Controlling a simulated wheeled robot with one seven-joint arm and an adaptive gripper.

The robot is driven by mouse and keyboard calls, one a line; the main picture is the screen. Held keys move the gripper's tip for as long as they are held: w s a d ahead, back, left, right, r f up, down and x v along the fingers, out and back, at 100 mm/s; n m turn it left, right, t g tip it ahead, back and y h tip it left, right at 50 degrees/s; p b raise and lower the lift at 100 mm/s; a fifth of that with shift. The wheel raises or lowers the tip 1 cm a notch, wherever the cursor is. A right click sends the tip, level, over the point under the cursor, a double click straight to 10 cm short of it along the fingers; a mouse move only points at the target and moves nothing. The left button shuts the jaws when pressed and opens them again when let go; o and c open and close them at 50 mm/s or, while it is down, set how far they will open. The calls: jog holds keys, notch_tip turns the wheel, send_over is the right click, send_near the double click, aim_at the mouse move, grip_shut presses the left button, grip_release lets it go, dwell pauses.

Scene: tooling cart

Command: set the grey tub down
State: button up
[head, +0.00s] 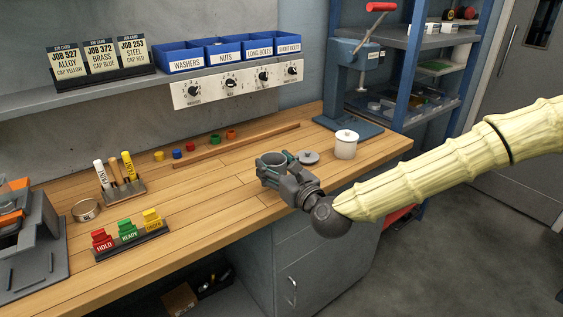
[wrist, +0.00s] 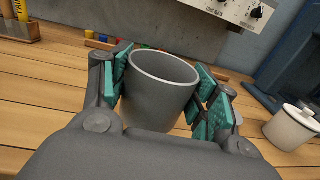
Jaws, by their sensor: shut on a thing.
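The grey tub (wrist: 158,95) is an open, round, empty-looking cup, upright between the teal finger pads of my gripper (wrist: 163,92) in the wrist view. In the head view the tub (head: 271,160) is at the bench's front right part, with my gripper (head: 275,172) closed around it from the front right. Its base is partly hidden by my gripper, so I cannot tell whether it touches the wood. A grey lid (head: 309,156) with a knob lies on the bench just right of the tub.
A white lidded pot (head: 346,145) stands to the right, also in the wrist view (wrist: 293,127). A wooden strip (head: 236,147) and small coloured caps (head: 190,147) lie behind. A blue press (head: 350,100) stands at the back right. Bare bench (head: 205,190) lies left of the tub.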

jog(key=w, duration=0.2)
jog(key=w+d, duration=0.1)
jog(key=w, duration=0.2)
jog(key=w+d+p, duration=0.1)
jog(key=w, duration=0.2)
jog(key=shift+w+d+f, duration=0.1)
jog(key=shift+w+f, duration=0.1)
jog(key=shift+f, duration=0.2)
jog(key=shift+f+p, duration=0.35)
jog(key=shift+f, duration=1.45)
jog(key=shift+r, duration=0.1)
jog(key=shift+f+b, duration=0.4)
jog(key=shift+f, duration=0.05)
